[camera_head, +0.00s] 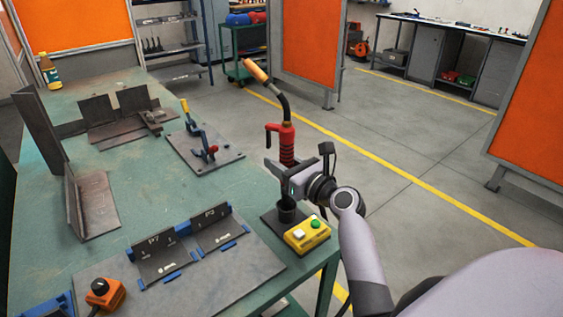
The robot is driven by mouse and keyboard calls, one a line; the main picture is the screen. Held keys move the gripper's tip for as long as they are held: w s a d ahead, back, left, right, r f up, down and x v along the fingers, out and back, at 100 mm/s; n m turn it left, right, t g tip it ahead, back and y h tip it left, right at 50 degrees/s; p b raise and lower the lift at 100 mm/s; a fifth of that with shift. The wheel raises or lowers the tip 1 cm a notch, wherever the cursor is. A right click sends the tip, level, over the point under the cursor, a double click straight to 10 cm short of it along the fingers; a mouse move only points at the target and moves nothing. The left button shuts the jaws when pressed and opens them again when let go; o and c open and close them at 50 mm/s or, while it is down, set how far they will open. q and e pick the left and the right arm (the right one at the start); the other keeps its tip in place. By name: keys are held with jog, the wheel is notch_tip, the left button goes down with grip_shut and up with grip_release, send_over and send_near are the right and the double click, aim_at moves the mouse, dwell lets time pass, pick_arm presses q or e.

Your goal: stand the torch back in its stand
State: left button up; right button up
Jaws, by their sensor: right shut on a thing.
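The welding torch (287,145) has a red ribbed handle, a black curved neck and an orange-tan nozzle at the top. It is upright, with the nozzle tilted to the left. My right gripper (284,172) is shut on the lower part of the torch. The stand (287,215) is a dark cup on a dark base plate near the table's right edge. It is directly below the gripper. The torch's lower end is hidden by the gripper, so I cannot tell whether it is inside the cup. My left gripper is not in view.
A yellow button box (307,235) with green and white buttons is beside the stand. Plates marked P7 (160,255) and P3 (218,233), a toggle clamp (203,140) and steel angle pieces (92,205) occupy the green table (150,200). Open floor is to the right.

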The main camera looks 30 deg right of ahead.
jog(key=shift+r+p, duration=0.1)
jog(key=shift+p, duration=0.85)
dwell(1.5)
jog(key=shift+f, duration=0.2)
jog(key=shift+f+b, duration=2.25)
jog(key=shift+f, duration=0.55)
jog(key=o, duration=1.2)
jog(key=shift+o, duration=0.2)
jog(key=shift+s+f, duration=0.1)
jog(key=shift+s, duration=0.1)
